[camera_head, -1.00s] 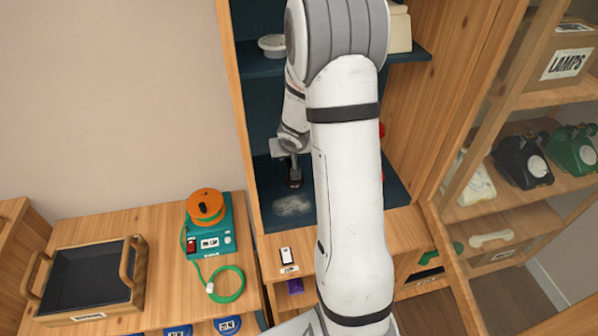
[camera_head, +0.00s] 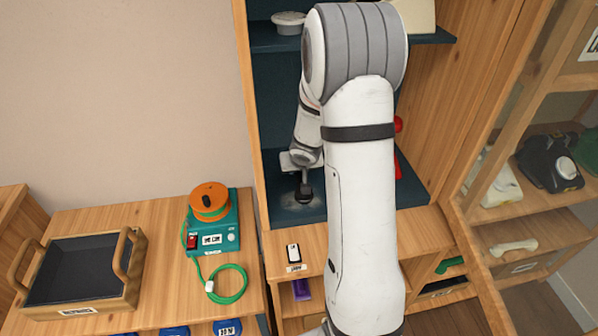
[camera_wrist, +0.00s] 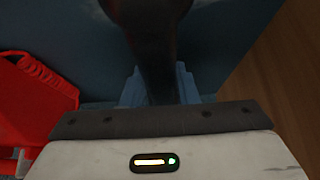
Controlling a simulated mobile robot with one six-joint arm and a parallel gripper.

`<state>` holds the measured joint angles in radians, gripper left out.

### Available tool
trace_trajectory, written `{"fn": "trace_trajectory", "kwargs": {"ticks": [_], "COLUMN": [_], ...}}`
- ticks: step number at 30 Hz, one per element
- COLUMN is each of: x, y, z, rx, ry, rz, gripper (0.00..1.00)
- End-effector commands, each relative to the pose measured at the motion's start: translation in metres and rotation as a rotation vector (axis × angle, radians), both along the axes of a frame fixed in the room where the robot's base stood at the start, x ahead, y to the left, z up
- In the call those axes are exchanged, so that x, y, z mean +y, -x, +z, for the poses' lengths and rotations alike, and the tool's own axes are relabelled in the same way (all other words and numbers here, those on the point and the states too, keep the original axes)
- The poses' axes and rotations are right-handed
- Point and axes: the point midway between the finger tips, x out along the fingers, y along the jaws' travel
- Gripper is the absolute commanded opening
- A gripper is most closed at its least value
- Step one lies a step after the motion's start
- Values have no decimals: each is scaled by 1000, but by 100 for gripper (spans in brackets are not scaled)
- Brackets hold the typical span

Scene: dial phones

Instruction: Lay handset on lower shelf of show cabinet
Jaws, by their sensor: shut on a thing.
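The show cabinet (camera_head: 252,120) has a dark blue interior, and its lower shelf (camera_head: 330,208) lies just above the wooden ledge. My gripper (camera_head: 304,178) reaches inside over this shelf and is shut on a dark handset (camera_head: 304,192). In the wrist view the handset (camera_wrist: 155,45) is a dark upright shape between the blue-grey fingertips (camera_wrist: 160,88). Its far end is lost in shadow. A pale patch (camera_head: 297,208) marks the shelf by the handset. I cannot tell whether the handset touches the shelf.
A red object (camera_wrist: 35,90) stands left in the wrist view, mostly behind my arm in the head view (camera_head: 398,125). An upper shelf (camera_head: 275,40) carries a pale round item (camera_head: 288,22). The cabinet's wooden side (camera_head: 465,110) closes the right.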

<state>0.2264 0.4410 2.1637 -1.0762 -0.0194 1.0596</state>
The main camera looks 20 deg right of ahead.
Motion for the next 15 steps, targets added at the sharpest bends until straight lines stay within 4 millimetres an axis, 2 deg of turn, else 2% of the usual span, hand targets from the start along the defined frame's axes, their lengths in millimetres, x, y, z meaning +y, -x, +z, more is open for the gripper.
{"fn": "trace_trajectory", "kwargs": {"ticks": [6, 7, 15], "x": [0, 0, 1], "y": [0, 0, 0], "z": [-3, -3, -2], "rx": [-1, 0, 0], "ry": [-1, 0, -1], "rz": [1, 0, 1], "gripper": [0, 28, 49]}}
